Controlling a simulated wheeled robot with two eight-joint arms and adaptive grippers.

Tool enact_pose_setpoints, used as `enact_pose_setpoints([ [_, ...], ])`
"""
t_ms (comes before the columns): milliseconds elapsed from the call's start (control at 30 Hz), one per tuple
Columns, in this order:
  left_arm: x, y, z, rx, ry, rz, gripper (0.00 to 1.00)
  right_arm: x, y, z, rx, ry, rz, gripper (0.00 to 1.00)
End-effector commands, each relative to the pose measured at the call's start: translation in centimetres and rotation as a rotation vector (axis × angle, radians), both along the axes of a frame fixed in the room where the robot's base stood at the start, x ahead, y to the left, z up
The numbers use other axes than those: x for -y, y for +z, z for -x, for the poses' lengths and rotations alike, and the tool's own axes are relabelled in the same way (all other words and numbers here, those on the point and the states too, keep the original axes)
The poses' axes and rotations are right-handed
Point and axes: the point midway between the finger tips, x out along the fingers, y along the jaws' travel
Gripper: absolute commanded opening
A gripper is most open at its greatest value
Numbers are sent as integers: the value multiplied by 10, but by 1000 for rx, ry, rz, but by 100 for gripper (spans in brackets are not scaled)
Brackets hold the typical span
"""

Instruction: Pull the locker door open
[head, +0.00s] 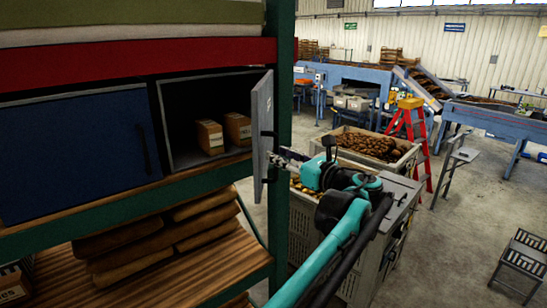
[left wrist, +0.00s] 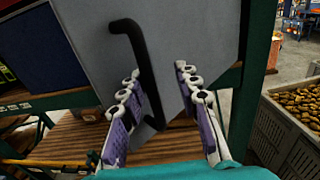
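The grey locker door (head: 261,135) stands swung out from its compartment (head: 181,127), which is open to view. The door's black bar handle (head: 267,133) is on the face toward my left gripper (head: 284,162). In the left wrist view the door (left wrist: 190,40) fills the upper middle, with the handle (left wrist: 149,75) running down it. My left gripper (left wrist: 160,112) has its fingers spread, one on each side of the handle's lower end. I cannot tell whether a finger touches the door. My right gripper is not in view.
Two small cartons (head: 210,137) sit inside the compartment. A closed blue door (head: 75,155) is to its left. A green rack post (head: 281,90) stands just behind the door. Crates of potatoes (head: 368,144) and a red stepladder (head: 421,135) are to the right.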

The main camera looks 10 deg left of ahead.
Motion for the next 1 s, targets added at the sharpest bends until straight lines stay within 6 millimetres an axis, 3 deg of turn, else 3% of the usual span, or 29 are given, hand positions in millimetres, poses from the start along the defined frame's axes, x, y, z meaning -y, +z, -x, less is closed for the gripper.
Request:
enact_pose_setpoints([
  [400, 2, 0, 0, 0, 0, 0, 32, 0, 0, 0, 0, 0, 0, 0],
  [1000, 45, 1, 8, 0, -1, 0, 32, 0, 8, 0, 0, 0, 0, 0],
])
